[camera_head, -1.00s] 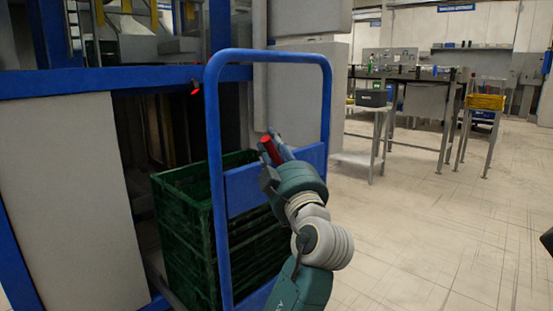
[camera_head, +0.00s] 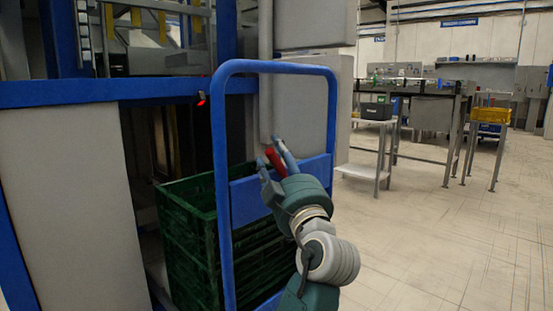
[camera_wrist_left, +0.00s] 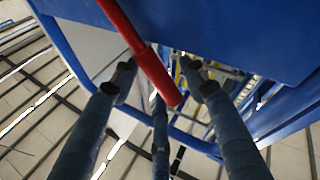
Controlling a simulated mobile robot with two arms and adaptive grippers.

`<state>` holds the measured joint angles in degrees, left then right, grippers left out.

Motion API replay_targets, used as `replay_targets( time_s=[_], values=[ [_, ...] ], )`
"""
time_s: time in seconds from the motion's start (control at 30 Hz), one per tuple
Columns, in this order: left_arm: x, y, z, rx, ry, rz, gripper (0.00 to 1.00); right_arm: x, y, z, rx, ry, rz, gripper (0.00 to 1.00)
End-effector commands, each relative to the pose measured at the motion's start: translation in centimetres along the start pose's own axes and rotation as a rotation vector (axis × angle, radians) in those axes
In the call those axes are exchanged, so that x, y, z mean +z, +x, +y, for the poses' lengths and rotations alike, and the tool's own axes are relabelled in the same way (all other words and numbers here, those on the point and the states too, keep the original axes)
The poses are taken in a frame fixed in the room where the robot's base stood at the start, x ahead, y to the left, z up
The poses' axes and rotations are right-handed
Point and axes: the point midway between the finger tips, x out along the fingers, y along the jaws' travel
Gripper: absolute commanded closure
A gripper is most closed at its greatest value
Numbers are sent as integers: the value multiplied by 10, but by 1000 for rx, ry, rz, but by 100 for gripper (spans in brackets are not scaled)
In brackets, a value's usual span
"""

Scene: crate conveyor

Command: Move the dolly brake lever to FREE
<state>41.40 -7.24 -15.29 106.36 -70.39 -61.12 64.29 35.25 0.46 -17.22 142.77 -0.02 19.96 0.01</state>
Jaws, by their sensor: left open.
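The red brake lever (camera_head: 275,162) is at the blue push frame of the dolly (camera_head: 222,170), near its cross panel. My left gripper (camera_head: 271,155) is open at the lever, with fingers on either side of the red grip. In the left wrist view the red lever (camera_wrist_left: 140,45) slants down from the top, and its rounded end lies between the spread fingers of the gripper (camera_wrist_left: 158,78). I cannot tell whether any finger touches it. No FREE marking is readable. My right gripper is not in view.
Green crates (camera_head: 190,240) are stacked on the dolly behind the frame. A blue-framed machine with a grey panel (camera_head: 75,200) stands at the left. Tables with a dark box (camera_head: 371,111) and a yellow bin (camera_head: 490,115) stand at the back right. The floor at the right is clear.

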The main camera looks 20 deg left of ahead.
Motion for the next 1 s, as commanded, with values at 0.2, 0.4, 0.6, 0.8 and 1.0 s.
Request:
replay_targets(
  time_s=[0.2, 0.4, 0.6, 0.8, 1.0],
  values=[
    [-15, 6, 9, 0, -6, 2, 56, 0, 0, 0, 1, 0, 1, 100],
    [-48, 18, 28, 1, -6, 3, 56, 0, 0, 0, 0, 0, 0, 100],
    [-73, 28, 43, 0, -2, 1, 56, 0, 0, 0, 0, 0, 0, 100],
    [-81, 32, 48, 0, 0, -1, 56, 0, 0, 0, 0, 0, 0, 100],
    [-81, 32, 48, -1, 0, -1, 56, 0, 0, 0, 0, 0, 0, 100]
  ],
)
